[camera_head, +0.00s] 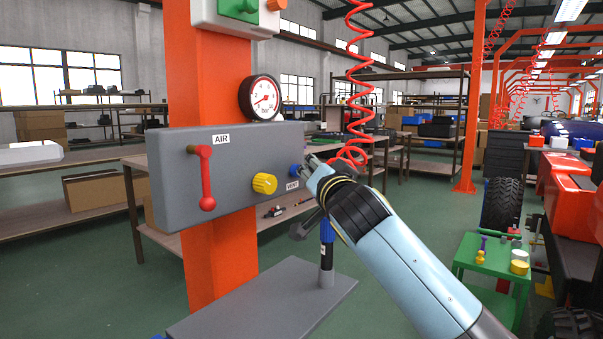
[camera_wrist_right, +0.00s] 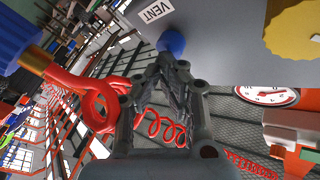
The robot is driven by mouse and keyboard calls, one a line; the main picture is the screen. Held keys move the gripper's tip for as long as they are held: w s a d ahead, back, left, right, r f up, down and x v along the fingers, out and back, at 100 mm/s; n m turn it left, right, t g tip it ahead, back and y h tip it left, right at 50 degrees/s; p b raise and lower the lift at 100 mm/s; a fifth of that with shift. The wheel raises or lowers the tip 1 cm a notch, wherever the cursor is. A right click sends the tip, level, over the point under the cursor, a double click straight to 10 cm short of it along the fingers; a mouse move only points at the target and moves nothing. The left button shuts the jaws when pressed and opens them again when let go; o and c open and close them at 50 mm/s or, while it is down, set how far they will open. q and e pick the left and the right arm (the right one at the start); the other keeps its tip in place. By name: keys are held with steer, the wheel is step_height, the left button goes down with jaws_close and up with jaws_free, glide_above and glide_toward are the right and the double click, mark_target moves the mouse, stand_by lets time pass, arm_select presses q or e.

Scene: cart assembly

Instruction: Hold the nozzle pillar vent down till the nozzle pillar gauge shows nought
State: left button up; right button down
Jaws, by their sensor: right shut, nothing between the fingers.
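The grey nozzle pillar panel (camera_head: 230,150) is fixed to an orange column. Its blue vent button (camera_head: 295,170) sits at the panel's right end, above the VENT label; it also shows in the right wrist view (camera_wrist_right: 172,41). My right gripper (camera_head: 309,162) is shut and empty, its tips at the button; they overlap its lower edge in the right wrist view (camera_wrist_right: 168,60). I cannot tell whether the button is pressed in. The round white gauge (camera_head: 263,98) stands on the panel's top edge, its red needle pointing toward the lower left; the exact reading is too small. My left gripper is not in view.
A red AIR lever (camera_head: 206,178) and a yellow knob (camera_head: 265,184) are on the panel. A red coiled hose (camera_head: 359,90) hangs close by my right gripper. A blue-handled tool (camera_head: 327,230) stands upright on the grey base (camera_head: 275,305). A green table (camera_head: 497,260) stands to the right.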

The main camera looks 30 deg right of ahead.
steer(key=shift+s, duration=0.1)
stand_by(0.5)
steer(key=shift+s+d, duration=0.35)
steer(key=shift+s, duration=0.3)
steer(key=shift+s+d+b, duration=0.15)
steer(key=shift+s+d, duration=0.15)
steer(key=shift+s, duration=0.5)
steer(key=shift+s+d+b, duration=0.1)
steer(key=shift+s+d, duration=0.25)
steer(key=shift+s, duration=0.4)
steer(key=shift+s+d+b, duration=0.15)
steer(key=shift+s+d, duration=0.15)
steer(key=shift+s, duration=0.5)
